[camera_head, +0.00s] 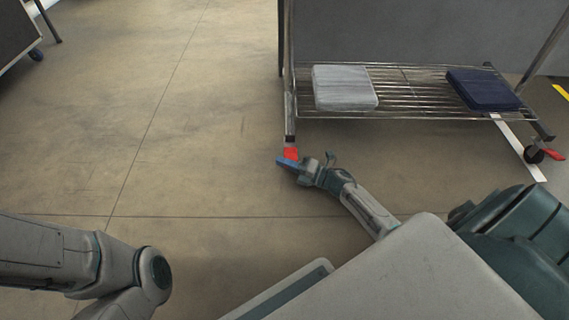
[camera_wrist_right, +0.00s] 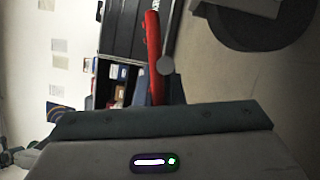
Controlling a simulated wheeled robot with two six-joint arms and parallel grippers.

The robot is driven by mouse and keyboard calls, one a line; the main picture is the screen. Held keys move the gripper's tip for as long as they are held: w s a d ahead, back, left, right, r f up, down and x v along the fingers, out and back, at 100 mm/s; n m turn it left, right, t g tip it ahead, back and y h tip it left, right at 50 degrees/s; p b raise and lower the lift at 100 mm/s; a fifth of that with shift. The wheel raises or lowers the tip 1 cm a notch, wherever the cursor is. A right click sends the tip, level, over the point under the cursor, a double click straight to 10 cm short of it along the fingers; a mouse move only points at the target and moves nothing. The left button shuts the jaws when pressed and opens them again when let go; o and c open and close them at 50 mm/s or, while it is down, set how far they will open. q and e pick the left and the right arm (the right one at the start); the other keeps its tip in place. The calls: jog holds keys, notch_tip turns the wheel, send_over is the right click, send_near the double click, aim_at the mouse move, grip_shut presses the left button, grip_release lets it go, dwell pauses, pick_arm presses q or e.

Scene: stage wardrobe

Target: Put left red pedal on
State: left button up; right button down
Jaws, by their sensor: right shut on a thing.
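The left red pedal (camera_head: 291,153) is at the foot of the clothes rack's front left post, low over the floor. My right gripper (camera_head: 288,162), with blue fingers, is shut on it from the front. In the right wrist view the red pedal (camera_wrist_right: 154,60) shows as a long narrow strip beside a grey round part, its lower end meeting the gripper. The left castor is hidden in the head view. My left arm enters at the lower left, but its gripper is out of view.
The rack's wire shelf (camera_head: 425,84) carries a grey folded cloth (camera_head: 343,88) and a navy one (camera_head: 482,89). Another red pedal (camera_head: 555,154) sticks out by the right castor (camera_head: 534,154). White tape (camera_head: 520,150) lies under the rack.

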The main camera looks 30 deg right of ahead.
jog(key=c, duration=1.5)
grip_release()
jog(key=shift+c, duration=0.2)
jog(key=p+v, duration=0.4)
jog(key=v, duration=0.6)
jog(key=shift+s+d, duration=0.3)
jog(key=shift+s, duration=0.05)
